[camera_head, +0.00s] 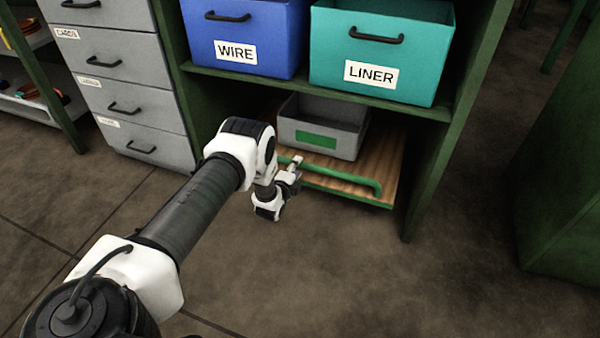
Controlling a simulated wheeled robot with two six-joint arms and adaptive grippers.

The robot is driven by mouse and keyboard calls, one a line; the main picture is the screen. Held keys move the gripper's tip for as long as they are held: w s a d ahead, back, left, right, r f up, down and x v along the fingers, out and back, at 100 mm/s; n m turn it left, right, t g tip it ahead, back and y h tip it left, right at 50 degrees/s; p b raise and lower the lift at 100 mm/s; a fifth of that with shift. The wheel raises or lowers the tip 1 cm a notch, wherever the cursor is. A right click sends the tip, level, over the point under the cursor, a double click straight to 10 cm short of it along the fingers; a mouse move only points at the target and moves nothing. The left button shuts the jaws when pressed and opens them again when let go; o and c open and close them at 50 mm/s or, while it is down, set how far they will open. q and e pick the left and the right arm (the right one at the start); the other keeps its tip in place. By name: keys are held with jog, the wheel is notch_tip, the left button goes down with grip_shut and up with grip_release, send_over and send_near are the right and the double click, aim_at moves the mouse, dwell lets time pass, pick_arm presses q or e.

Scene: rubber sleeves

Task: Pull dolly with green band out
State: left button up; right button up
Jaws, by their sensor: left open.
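The dolly (385,160) is a low wooden board with a green front edge and a long green bar handle (345,180) along its front. It sits in the bottom bay of the green shelf unit. A grey bin (345,143) with a green band (316,141) on its front stands on it. My left gripper (294,170) is open at the left part of the green handle. I cannot tell whether it touches the handle. My left forearm and wrist hide the dolly's left end. My right gripper is not in view.
A blue WIRE bin (273,40) and a teal LINER bin (420,75) stand on the shelf above. A grey drawer cabinet (140,88) is on the left. A green panel (565,190) stands at right. The floor (400,290) in front is clear.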

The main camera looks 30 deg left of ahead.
pick_arm(q)
jog(key=x, duration=0.1)
jog(key=b+x, duration=0.1)
jog(key=shift+w+f, duration=0.25)
jog(key=shift+w, duration=0.05)
jog(key=shift+w+a, duration=0.1)
jog(key=shift+w, duration=0.1)
jog(key=shift+r, duration=0.15)
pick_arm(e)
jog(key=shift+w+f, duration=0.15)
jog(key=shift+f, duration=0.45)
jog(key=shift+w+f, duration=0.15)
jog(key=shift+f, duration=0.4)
pick_arm(q)
grip_shut()
jog(key=shift+s, duration=0.1)
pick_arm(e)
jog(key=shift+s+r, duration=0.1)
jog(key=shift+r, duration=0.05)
